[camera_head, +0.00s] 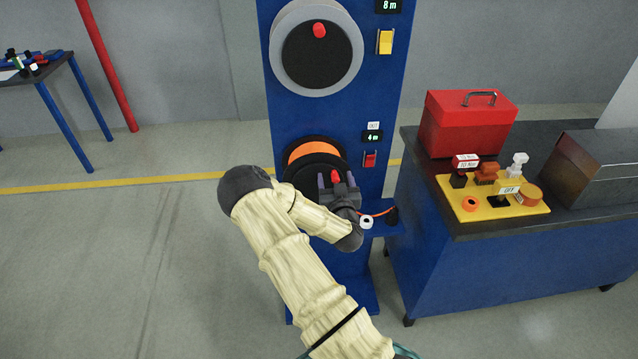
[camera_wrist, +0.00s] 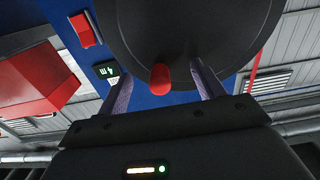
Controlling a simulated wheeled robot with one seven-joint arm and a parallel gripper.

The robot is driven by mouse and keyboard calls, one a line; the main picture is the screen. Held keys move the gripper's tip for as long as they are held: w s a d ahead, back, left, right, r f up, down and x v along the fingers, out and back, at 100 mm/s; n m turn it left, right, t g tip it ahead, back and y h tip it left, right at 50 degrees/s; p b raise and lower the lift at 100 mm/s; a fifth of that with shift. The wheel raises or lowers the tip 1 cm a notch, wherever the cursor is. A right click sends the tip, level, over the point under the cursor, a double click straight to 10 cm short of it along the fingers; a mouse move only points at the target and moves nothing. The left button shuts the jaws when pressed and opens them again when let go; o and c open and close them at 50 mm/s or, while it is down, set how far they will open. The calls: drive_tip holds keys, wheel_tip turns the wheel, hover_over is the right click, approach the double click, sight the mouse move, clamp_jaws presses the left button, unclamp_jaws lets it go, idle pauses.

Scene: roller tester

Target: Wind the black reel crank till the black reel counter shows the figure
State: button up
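The black reel (camera_head: 291,174) with orange line wound on it is on the lower part of the blue post. Its red crank knob (camera_head: 336,176) is at the front; the knob also shows in the wrist view (camera_wrist: 160,77). The black reel counter (camera_head: 372,136) reads 4 m, and it appears turned in the wrist view (camera_wrist: 108,71). My gripper (camera_head: 335,181) is in front of the reel. Its two fingers stand apart on either side of the knob, with a gap visible on both sides. The gripper body and arm hide the reel's lower part.
A grey reel (camera_head: 283,72) with a red knob sits above; its counter (camera_head: 388,6) reads 8 m. A red switch (camera_head: 370,159) is below the black reel counter. The bench (camera_head: 465,270) at right holds a red toolbox (camera_head: 462,128).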

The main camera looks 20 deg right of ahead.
sight(307, 171)
clamp_jaws()
drive_tip(key=shift+w+a+r+n, duration=0.1)
drive_tip(key=shift+a+r+n, duration=0.25)
drive_tip(key=shift+n, duration=0.45)
drive_tip(key=shift+w+a+r+n, duration=0.15)
drive_tip(key=shift+a+n, duration=0.3)
drive_tip(key=shift+n, duration=0.35)
drive_tip(key=shift+w+a+r+n, duration=0.1)
drive_tip(key=shift+a+r+n, duration=0.25)
drive_tip(key=shift+n, duration=0.45)
drive_tip(key=shift+a+f, duration=0.1)
drive_tip(key=shift+a, duration=0.05)
drive_tip(key=shift+w+a+r+n, duration=0.1)
drive_tip(key=shift+w+a+n, duration=0.1)
drive_tip(key=shift+a+n, duration=0.75)
drive_tip(key=shift+w+a+r+n, duration=0.15)
drive_tip(key=shift+a+n, duration=0.15)
drive_tip(key=shift+n, duration=1.15)
drive_tip(key=shift+w+a+f+n+b, duration=0.15)
drive_tip(key=shift+a+f+n+b, duration=0.15)
drive_tip(key=shift+a+n+b, duration=0.5)
drive_tip(key=shift+w+a+f+n, duration=0.15)
drive_tip(key=shift+a+n, duration=0.1)
drive_tip(key=shift+n, duration=0.55)
drive_tip(key=shift+w+a+n, duration=0.1)
drive_tip(key=shift+a+n, duration=0.15)
drive_tip(key=shift+n, duration=0.55)
